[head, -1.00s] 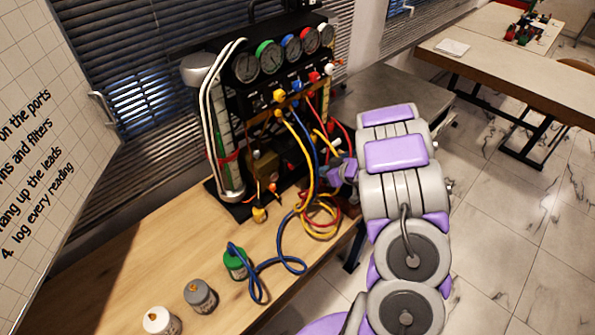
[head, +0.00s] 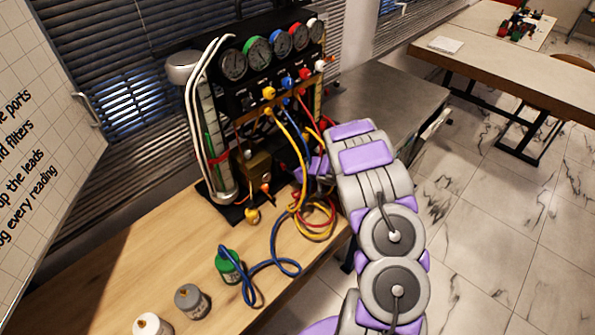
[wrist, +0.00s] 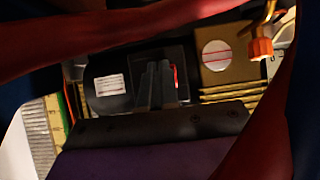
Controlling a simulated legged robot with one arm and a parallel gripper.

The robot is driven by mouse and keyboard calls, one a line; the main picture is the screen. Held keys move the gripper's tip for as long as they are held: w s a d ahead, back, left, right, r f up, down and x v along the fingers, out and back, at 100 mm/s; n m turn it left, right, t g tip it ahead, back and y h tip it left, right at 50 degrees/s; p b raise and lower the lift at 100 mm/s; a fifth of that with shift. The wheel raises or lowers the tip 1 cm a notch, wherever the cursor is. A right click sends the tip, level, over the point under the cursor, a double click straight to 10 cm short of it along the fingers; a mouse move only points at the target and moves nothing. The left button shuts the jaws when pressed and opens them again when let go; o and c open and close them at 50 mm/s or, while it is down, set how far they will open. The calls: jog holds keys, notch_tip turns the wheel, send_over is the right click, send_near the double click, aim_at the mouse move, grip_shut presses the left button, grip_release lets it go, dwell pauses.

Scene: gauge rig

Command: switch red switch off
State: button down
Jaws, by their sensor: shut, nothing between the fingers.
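A small red part (wrist: 174,76), likely the red switch, shows in the wrist view on a black box with a white label (wrist: 110,85). My gripper (wrist: 158,66) is shut and empty, its dark fingertips in front of that box and just left of the red part. They partly cover it, so I cannot tell its position or whether they touch. In the head view my purple wrist is at the rig's lower right, behind the hoses; the fingertips and switch are hidden there.
Red hoses (wrist: 262,125) cross close to the wrist camera. A brass block with a round window (wrist: 217,57) and an orange-capped fitting (wrist: 262,46) sit right of the fingers. Yellow and blue hoses (head: 262,268) loop onto the wooden bench (head: 130,270), near a green can (head: 229,266).

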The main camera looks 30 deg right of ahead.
jog(key=shift+w+a+f+t+b, duration=0.1)
jog(key=shift+a+f+t+b, duration=0.4)
jog(key=shift+b, duration=0.45)
jog(key=shift+f+t+y+b, duration=0.1)
jog(key=shift+t+y+b, duration=0.3)
jog(key=shift+b, duration=0.05)
jog(key=shift+r+p, duration=0.3)
jog(key=shift+w+r, duration=0.1)
jog(key=shift+r+p, duration=0.4)
jog(key=shift+w+r+p, duration=0.25)
jog(key=shift+p, duration=0.15)
jog(key=shift+a, duration=0.1)
